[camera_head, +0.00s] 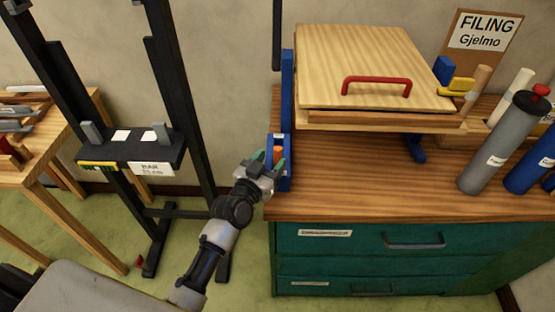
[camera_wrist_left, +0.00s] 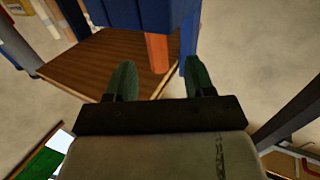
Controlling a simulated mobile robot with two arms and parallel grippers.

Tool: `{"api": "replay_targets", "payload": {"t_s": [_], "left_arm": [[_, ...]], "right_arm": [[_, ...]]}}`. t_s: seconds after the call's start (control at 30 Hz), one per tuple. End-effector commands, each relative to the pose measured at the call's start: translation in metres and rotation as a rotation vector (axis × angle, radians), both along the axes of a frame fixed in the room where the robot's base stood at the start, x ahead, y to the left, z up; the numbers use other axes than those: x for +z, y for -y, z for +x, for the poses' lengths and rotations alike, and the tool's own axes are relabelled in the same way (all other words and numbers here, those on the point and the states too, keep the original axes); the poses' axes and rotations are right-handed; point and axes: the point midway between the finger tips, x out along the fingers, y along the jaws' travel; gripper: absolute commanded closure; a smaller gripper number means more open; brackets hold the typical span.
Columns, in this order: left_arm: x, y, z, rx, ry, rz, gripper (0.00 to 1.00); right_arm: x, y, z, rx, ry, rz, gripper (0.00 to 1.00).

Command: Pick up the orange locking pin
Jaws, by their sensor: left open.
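The orange locking pin (camera_head: 278,153) shows in the head view as a small orange piece at a blue bracket (camera_head: 287,110) on the left edge of the wooden cabinet top. In the left wrist view the orange pin (camera_wrist_left: 157,53) hangs below a blue part (camera_wrist_left: 150,15), ahead of my fingers. My left gripper (camera_head: 268,160) is open beside the bracket, its green fingertips close to the pin. In the left wrist view the left gripper's fingers (camera_wrist_left: 161,80) are apart with nothing between them. The pin's upper part is hidden. My right gripper is not in view.
A wooden board with a red handle (camera_head: 376,82) rests above the cabinet top (camera_head: 350,180). Grey (camera_head: 500,140) and blue (camera_head: 535,160) cylinders stand at the right. A black stand (camera_head: 130,148) is left of my arm, and a wooden table (camera_head: 50,150) is further left.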

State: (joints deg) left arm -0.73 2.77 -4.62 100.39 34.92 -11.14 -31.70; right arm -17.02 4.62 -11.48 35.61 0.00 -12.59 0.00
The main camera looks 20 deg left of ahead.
Motion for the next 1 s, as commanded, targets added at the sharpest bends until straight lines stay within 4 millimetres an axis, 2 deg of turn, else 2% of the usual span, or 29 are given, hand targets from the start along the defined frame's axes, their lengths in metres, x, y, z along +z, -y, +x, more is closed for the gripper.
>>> {"api": "replay_targets", "payload": {"t_s": [0.1,0.23,0.57,0.9,1.0], "left_arm": [[0.005,0.004,0.019,0.000,0.002,-0.001,0.46],[0.002,0.007,0.033,0.000,0.001,0.000,0.46],[0.001,0.008,0.038,0.000,0.000,0.000,0.48],[0.001,0.008,0.038,0.000,0.000,0.000,1.00],[0.002,0.008,0.038,0.001,0.002,0.000,1.00]], "right_arm": [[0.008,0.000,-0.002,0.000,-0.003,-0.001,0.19],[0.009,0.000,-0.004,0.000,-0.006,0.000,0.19],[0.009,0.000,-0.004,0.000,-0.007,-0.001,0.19],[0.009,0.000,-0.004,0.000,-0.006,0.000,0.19],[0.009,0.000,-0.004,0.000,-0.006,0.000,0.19]]}}
